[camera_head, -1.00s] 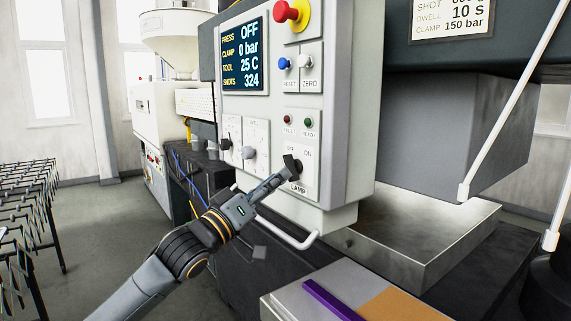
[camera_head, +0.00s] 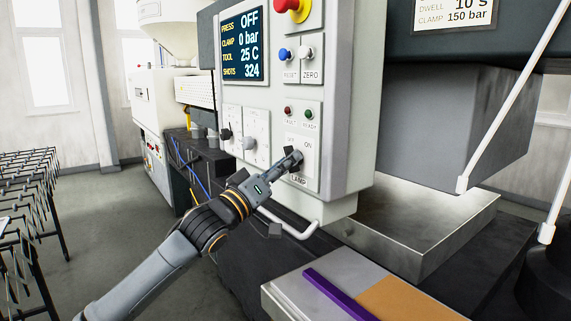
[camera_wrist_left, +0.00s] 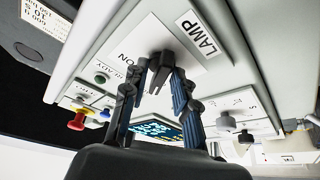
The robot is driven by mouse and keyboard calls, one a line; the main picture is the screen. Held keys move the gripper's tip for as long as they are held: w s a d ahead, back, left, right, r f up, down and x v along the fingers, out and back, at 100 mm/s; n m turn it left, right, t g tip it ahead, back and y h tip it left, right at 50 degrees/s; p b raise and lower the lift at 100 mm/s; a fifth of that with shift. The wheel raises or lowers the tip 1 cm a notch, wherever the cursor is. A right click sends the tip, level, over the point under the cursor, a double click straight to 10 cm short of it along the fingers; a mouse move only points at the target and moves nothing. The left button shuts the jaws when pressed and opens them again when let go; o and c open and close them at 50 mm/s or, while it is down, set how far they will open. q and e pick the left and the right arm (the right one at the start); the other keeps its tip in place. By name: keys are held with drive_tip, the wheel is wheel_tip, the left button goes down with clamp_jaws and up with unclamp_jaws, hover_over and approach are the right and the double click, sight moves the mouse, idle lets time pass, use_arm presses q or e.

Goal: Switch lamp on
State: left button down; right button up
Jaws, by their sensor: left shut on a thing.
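The lamp switch is a dark knob (camera_wrist_left: 160,63) on a white plate marked LAMP (camera_head: 311,166), low on the grey control panel. ON is printed at the plate's upper right. My left gripper (camera_head: 291,158) reaches up to the plate from the lower left. In the left wrist view its two fingers (camera_wrist_left: 159,75) stand on either side of the knob and are shut on it. The fingers largely hide the knob in the head view, so its exact setting cannot be told. My right gripper is not in view.
Above the plate are the FAULT and READY lights (camera_head: 288,110), RESET and ZERO buttons, and a red emergency knob (camera_head: 293,8). A white handle (camera_head: 297,229) sticks out below the panel. A bench with a purple bar (camera_head: 338,294) stands lower right.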

use_arm(q)
drive_tip(key=shift+r, duration=0.1)
drive_tip(key=shift+w+a+m+g+h+p, duration=0.1)
drive_tip(key=shift+m+g+h+p, duration=0.8)
drive_tip(key=shift+m, duration=1.95)
drive_tip(key=shift+w+a+m+g+h+p, duration=0.1)
drive_tip(key=shift+m+g+h+p, duration=0.35)
drive_tip(key=shift+m+g+h, duration=1.55)
drive_tip(key=shift+w+m+g+y+p, duration=0.15)
drive_tip(key=shift+m+g+p, duration=0.5)
drive_tip(key=shift+m, duration=3)
drive_tip(key=shift+s+m, duration=0.1)
drive_tip(key=shift+m, duration=0.2)
drive_tip(key=c, duration=1.4)
unclamp_jaws()
